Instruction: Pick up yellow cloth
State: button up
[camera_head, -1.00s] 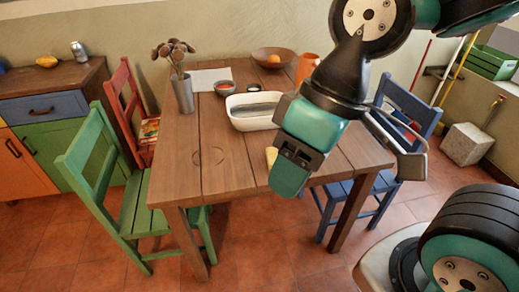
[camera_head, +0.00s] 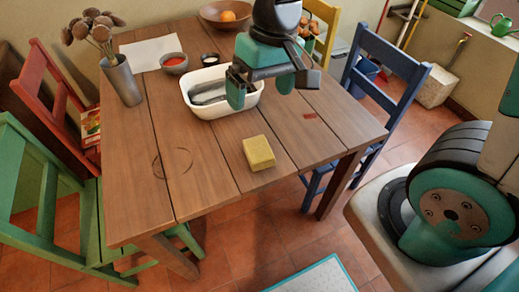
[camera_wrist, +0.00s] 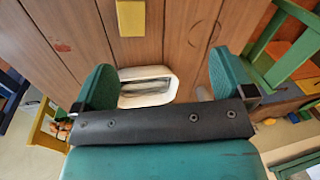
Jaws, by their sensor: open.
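The yellow cloth (camera_head: 258,152) is a small folded block lying on the wooden table (camera_head: 215,175), close to its front edge. It also shows at the top of the wrist view (camera_wrist: 131,18), partly cut off by the frame. My gripper (camera_head: 262,92) is open and empty, with its two teal fingers apart. In the head view it hangs over the far part of the table, beyond the cloth and by the white dish. In the wrist view its fingers (camera_wrist: 158,75) frame the white dish below, and the cloth lies beyond them.
The white dish (camera_head: 245,104) with a grey fish-like thing stands behind the cloth. A vase (camera_head: 122,82) of dried stems, small bowls (camera_head: 174,63) and a fruit bowl (camera_head: 213,15) stand farther back. Chairs surround the table. The wood around the cloth is clear.

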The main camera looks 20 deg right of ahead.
jog(key=w+d+f+m+h, duration=0.2)
jog(key=w+d+f+m, duration=0.1)
jog(key=w+f, duration=0.5)
send_over(258, 148)
jog(key=f, duration=1.2)
jog(key=shift+d, duration=0.25)
jog(key=shift+a+f, duration=0.2)
jog(key=shift+f, duration=2.85)
jog(key=c, duration=0.9)
jog(key=shift+r, duration=0.1)
notch_tip(258, 148, up, 20)
jog(key=shift+f, duration=0.1)
jog(key=shift+o, duration=0.3)
